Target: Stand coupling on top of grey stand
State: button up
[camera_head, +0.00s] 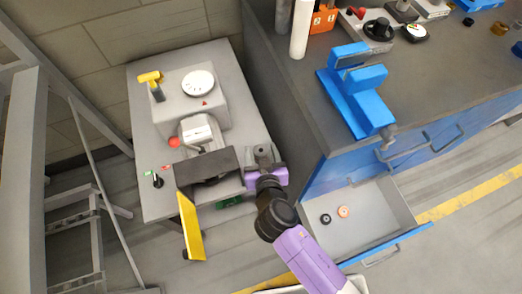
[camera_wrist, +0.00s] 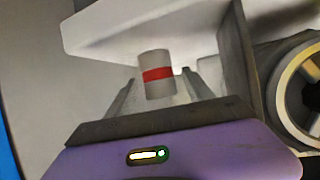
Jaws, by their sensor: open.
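My gripper (camera_head: 264,154) is at the right edge of the grey machine table, beside a dark box. In the wrist view a short grey cylinder with a red band, which looks like the coupling (camera_wrist: 156,74), sits between my two open fingers. Gaps show between it and the fingers. A pale grey block (camera_wrist: 120,28), perhaps the grey stand, shows behind the cylinder. I cannot tell whether the cylinder rests on it. In the head view my gripper and wrist hide most of this spot.
A dark box (camera_head: 207,172) with a yellow flap (camera_head: 190,226) stands close left of my gripper. A grey machine (camera_head: 190,104) is behind it. To the right are a workbench (camera_head: 290,90) with a blue clamp (camera_head: 356,92) and an open drawer (camera_head: 372,212) holding small rings.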

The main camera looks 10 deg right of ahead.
jog(key=shift+r, duration=0.2)
jog(key=v, duration=1.2)
jog(key=s+d+r+n+y, duration=0.1)
jog(key=s+d+r, duration=0.1)
jog(key=s+d, duration=0.45)
jog(key=s+d+r+y, duration=0.1)
jog(key=s+d+r, duration=0.15)
jog(key=s, duration=0.65)
jog(key=s+d+r+t+h, duration=0.1)
jog(key=s+d+r, duration=0.2)
jog(key=r, duration=0.2)
jog(key=s+d+r+m+t+h, duration=0.1)
jog(key=s+d+r, duration=0.1)
jog(key=s+r, duration=0.1)
jog(key=shift+d+r, duration=0.4)
jog(key=shift+r, duration=0.5)
